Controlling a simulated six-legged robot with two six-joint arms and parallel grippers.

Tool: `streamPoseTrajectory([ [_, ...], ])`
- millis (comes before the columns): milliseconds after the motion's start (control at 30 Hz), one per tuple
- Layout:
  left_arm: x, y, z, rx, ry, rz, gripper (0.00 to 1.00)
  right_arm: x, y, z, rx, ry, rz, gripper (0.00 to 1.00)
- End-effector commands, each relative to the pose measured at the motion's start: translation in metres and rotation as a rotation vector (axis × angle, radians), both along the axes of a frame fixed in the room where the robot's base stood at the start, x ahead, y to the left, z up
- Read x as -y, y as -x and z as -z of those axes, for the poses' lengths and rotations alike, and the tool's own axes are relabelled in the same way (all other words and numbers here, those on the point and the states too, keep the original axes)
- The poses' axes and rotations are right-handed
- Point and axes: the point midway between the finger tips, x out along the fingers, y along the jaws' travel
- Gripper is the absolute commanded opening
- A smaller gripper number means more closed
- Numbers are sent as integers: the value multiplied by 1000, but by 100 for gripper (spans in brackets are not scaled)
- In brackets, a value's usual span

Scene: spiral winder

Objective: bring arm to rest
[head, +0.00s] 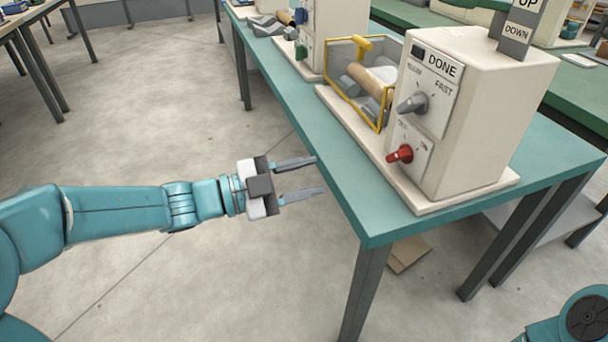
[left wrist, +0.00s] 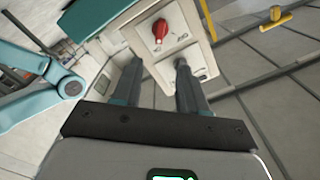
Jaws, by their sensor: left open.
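My left gripper (head: 318,175) is open and empty in the head view. It hangs in the air beside the left edge of the teal table (head: 350,205), with its fingers pointing right. In the left wrist view its two fingers (left wrist: 190,75) stand apart with nothing held between them. The winder (head: 470,130) stands on the table as a cream box with a DONE label, a grey speed knob (head: 412,103) and a red switch (head: 400,153). The red switch also shows in the left wrist view (left wrist: 160,29). My right gripper is not in view.
A yellow-framed guard (head: 356,75) with a tan roll inside sits left of the winder box. A sign with UP and DOWN (head: 518,32) rises behind it. Another machine (head: 325,40) stands farther back on the table. The grey floor (head: 150,120) left of the table is clear.

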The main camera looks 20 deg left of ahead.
Motion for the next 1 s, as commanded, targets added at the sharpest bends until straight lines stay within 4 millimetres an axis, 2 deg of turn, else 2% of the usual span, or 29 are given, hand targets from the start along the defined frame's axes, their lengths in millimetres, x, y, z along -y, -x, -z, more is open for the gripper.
streamPoseTrajectory([
  [267, 1, -1, 2, -6, 1, 2, 43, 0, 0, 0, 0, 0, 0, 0],
  [367, 8, -6, 26, -61, 11, 22, 43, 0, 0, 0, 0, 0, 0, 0],
  [467, 27, -9, 84, -220, 66, 43, 43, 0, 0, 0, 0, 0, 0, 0],
  [567, 41, -13, 163, -494, 172, -55, 43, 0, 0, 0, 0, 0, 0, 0],
  [600, 43, -11, 197, -612, 204, -117, 43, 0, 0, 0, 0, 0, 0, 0],
  [667, 46, -2, 246, -791, 235, -216, 43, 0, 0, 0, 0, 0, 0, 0],
  [700, 46, 8, 278, -909, 247, -286, 43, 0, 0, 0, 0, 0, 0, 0],
  [800, 43, 44, 346, -1184, 252, -460, 43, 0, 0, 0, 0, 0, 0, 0],
  [900, 38, 86, 395, -1414, 235, -619, 43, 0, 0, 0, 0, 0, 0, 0],
  [1000, 31, 131, 427, -1612, 207, -768, 43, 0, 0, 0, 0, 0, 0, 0],
])
